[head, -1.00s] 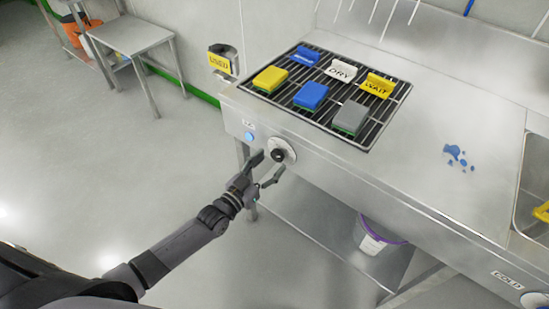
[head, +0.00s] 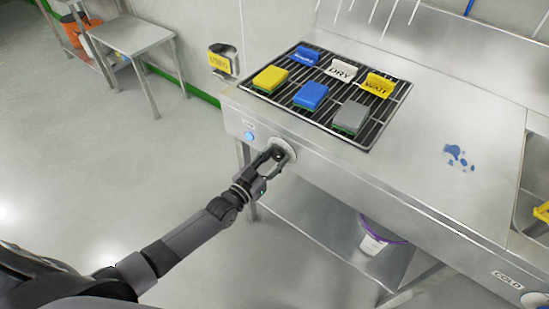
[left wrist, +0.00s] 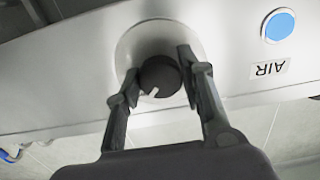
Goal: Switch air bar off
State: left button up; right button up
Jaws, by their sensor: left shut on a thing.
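The air control is a black round knob (left wrist: 160,77) with a white mark, on a round metal plate (left wrist: 128,48) on the counter's front panel. An AIR label (left wrist: 270,69) and a blue disc (left wrist: 279,25) sit beside it in the left wrist view. In the head view the plate (head: 288,148) shows behind my left gripper (head: 273,154), whose fingers hide most of the knob. My left gripper also shows in the left wrist view (left wrist: 158,88), its two fingers closed on either side of the knob. My right gripper is not in view.
A black drain grate (head: 371,130) on the counter carries several coloured sponges and small signs, including DRY (head: 341,71). A yellow sign (head: 220,61) hangs at the counter's left end. A white bucket (head: 374,240) stands below.

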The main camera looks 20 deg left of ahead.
pick_arm(q)
jog(key=c, duration=0.4)
jog(key=shift+c, duration=0.2)
jog(key=shift+n, duration=0.4)
jog(key=n, duration=0.2)
jog(key=shift+n+b, duration=0.4)
jog(key=n+b, duration=0.1)
jog(key=n, duration=0.3)
jog(key=shift+n, duration=0.3)
jog(key=n+b, duration=0.1)
jog(key=n, duration=0.4)
jog(key=shift+b, duration=0.4)
jog(key=n+b, duration=0.1)
jog(key=n, duration=0.3)
jog(key=shift+d+n, duration=0.1)
jog(key=shift+n, duration=0.2)
